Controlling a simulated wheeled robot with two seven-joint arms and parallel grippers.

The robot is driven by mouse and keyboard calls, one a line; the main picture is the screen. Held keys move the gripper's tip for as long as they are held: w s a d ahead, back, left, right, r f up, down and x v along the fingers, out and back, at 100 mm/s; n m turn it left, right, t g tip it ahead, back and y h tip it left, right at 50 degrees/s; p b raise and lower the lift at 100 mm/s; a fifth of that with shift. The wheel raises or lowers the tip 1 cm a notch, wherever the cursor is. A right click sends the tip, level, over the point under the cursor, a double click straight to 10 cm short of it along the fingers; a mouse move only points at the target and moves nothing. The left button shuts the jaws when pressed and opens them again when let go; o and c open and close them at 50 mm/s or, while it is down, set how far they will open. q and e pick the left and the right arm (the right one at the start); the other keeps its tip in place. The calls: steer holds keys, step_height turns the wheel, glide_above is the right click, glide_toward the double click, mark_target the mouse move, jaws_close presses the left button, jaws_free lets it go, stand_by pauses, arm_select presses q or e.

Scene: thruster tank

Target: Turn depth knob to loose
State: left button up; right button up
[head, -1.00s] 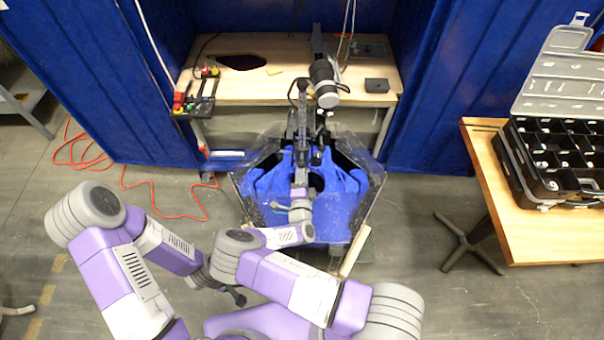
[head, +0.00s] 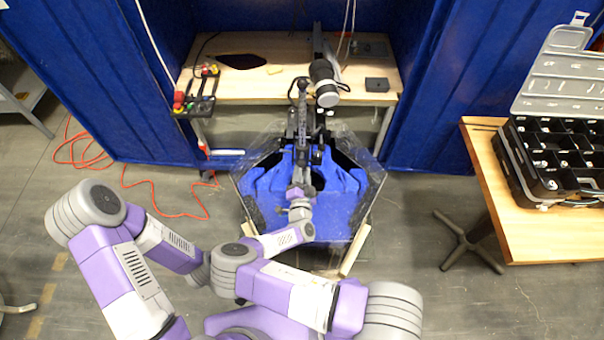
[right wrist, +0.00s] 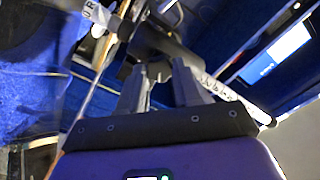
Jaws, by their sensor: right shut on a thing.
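The blue thruster tank (head: 345,215) with clear, angled walls stands on the floor in front of the bench. A dark upright mount (head: 303,125) with a rail rises at its back edge. My right arm reaches over the tank, and its gripper (head: 302,178) is at the lower part of this mount. In the right wrist view the two grey fingers (right wrist: 162,75) are closed around a dark part, apparently the depth knob; its shape and setting are mostly hidden. My left arm is folded at the lower left, clear of the tank, and its gripper is hidden behind arm links.
A bench (head: 255,88) behind the tank carries a grey-and-white cylinder (head: 325,85) and a tool holder (head: 195,100). A wooden table (head: 495,190) with an open black parts case (head: 535,160) stands at right. Orange cable (head: 165,210) lies on the floor at left.

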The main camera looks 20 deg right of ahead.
stand_by(0.3)
steer(key=o, duration=1.1)
steer(key=shift+c, duration=0.2)
steer(key=v, duration=0.7)
steer(key=shift+s, duration=0.3)
